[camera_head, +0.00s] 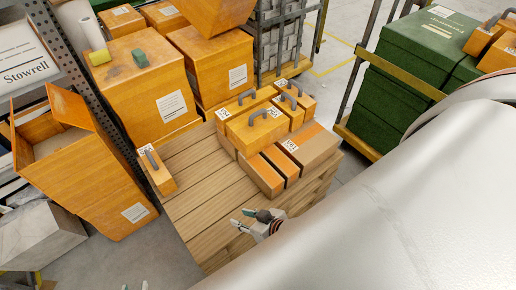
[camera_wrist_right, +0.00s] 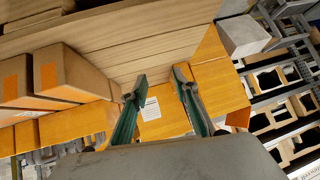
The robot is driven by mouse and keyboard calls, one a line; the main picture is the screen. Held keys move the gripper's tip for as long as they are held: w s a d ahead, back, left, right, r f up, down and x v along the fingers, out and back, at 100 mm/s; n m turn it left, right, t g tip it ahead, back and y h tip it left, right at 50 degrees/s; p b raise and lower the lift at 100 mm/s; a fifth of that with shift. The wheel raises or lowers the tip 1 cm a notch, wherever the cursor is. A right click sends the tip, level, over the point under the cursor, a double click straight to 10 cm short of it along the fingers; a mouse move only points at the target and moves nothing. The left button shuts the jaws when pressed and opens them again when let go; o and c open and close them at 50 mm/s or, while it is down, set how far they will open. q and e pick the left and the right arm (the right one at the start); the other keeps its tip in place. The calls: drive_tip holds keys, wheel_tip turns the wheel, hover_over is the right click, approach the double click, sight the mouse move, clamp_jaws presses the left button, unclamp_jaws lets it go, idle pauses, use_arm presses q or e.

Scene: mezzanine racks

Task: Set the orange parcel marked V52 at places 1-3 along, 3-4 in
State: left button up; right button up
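Several orange parcels with grey handles (camera_head: 254,130) stand grouped at the back of the wooden pallet (camera_head: 205,195). One orange parcel with a handle (camera_head: 158,172) stands alone at its left edge. More handled orange parcels (camera_head: 488,37) lie on the green boxes at top right. I cannot read V52 on any label. My right gripper (camera_head: 238,220) is open and empty by the pallet's front edge. In the right wrist view its fingers (camera_wrist_right: 158,82) are apart with nothing between them. My left gripper (camera_head: 135,286) barely shows at the bottom edge, tips apart, apparently empty.
Brown cartons with orange stripes (camera_head: 307,147) stand at the pallet's right, also in the wrist view (camera_wrist_right: 70,75). An open orange box (camera_head: 100,188) is left of the pallet. Large orange boxes (camera_head: 150,88) stand behind. The pallet's front left is bare.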

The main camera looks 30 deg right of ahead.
drive_tip(key=s+d+r+n, duration=0.1)
drive_tip(key=s, duration=0.1)
drive_tip(key=s+d+r+n+t, duration=0.1)
drive_tip(key=s+d+r, duration=0.1)
drive_tip(key=shift+d+h, duration=0.1)
drive_tip(key=shift+h, duration=0.3)
drive_tip(key=shift+d, duration=0.1)
